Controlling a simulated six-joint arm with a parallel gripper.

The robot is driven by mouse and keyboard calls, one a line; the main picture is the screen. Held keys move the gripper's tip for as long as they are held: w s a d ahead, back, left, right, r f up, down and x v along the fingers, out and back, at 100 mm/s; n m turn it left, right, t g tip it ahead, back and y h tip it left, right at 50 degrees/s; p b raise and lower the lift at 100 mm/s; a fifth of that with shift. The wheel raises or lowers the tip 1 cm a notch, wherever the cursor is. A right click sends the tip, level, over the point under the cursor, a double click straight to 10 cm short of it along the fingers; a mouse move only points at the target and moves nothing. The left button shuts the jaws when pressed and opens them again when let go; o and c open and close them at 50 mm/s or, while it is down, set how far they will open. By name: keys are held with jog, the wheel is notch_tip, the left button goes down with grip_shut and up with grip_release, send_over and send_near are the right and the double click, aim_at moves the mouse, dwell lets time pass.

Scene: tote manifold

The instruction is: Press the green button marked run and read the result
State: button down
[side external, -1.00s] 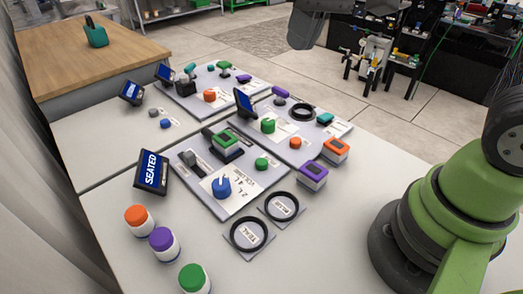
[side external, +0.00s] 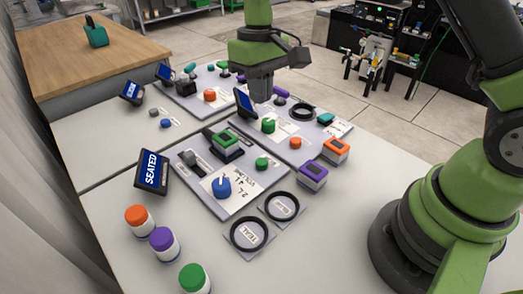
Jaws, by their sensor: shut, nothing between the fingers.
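A round green button (side external: 262,163) sits on the right side of the nearest grey panel (side external: 212,206); its label is too small to read. The same panel holds a blue knob (side external: 222,187), a grey lever (side external: 190,160) and a green-topped block (side external: 226,141) seated in a dark holder. A tilted screen (side external: 152,172) at its left reads SEATED. My gripper (side external: 261,97) is shut and empty, pointing down in the air; in the picture it appears above and behind the button, apart from it.
Orange, purple and green capped jars (side external: 162,242) stand at front left. Two black rings (side external: 248,234) lie before the panel. Purple (side external: 312,176) and orange (side external: 336,149) blocks stand to its right. Other panels with a small screen (side external: 244,102) and a green knob (side external: 268,125) stand behind.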

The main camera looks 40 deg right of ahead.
aim_at(260, 161)
jog(key=f, duration=0.9)
jog(key=s+f, duration=0.1)
jog(key=f, duration=0.4)
jog(key=shift+s+a, duration=0.1)
jog(key=shift+a, duration=0.25)
notch_tip(260, 161, down, 2)
jog(key=shift+f, duration=0.1)
jog(key=shift+a, duration=0.1)
jog(key=shift+r, duration=0.55)
notch_tip(260, 161, up, 14)
jog(key=w, duration=0.1)
jog(key=shift+d, duration=0.45)
jog(key=shift+w, duration=0.1)
